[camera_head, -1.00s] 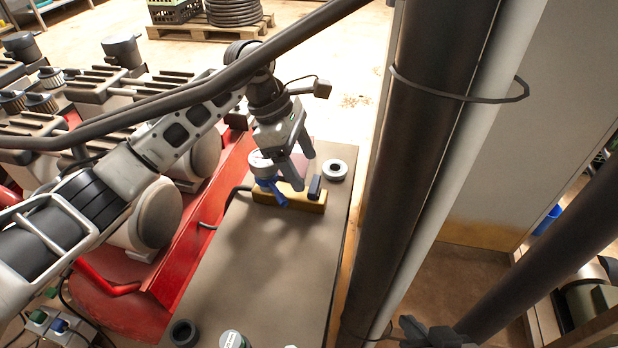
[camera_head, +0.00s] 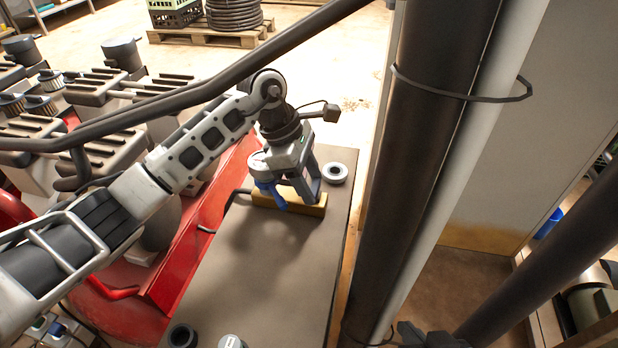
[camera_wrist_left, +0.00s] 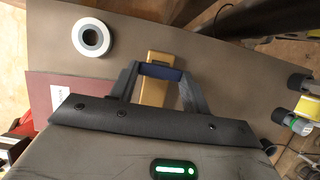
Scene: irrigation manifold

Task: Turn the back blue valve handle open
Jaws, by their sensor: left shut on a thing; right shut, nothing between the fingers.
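The tan-yellow manifold block (camera_head: 292,204) lies on the brown bench top. One blue valve handle (camera_head: 271,194) shows at its left end in the head view, angled. A second blue valve handle (camera_wrist_left: 160,72) sits at the other end, across the block in the left wrist view. My left gripper (camera_wrist_left: 157,80) is shut on this second handle, with a finger at each of its ends. In the head view, my left gripper (camera_head: 309,190) hides this handle. My right gripper (camera_head: 430,335) is at the bottom edge, shut and empty, away from the block.
A white-grey ring (camera_head: 335,172) lies near the block, and a dark red booklet (camera_wrist_left: 62,97) lies beside it. A dark ring (camera_head: 182,335) and a white cup-like part (camera_head: 232,342) stand at the near end. The middle of the bench (camera_head: 262,270) is clear. Dark pipes cross the head view.

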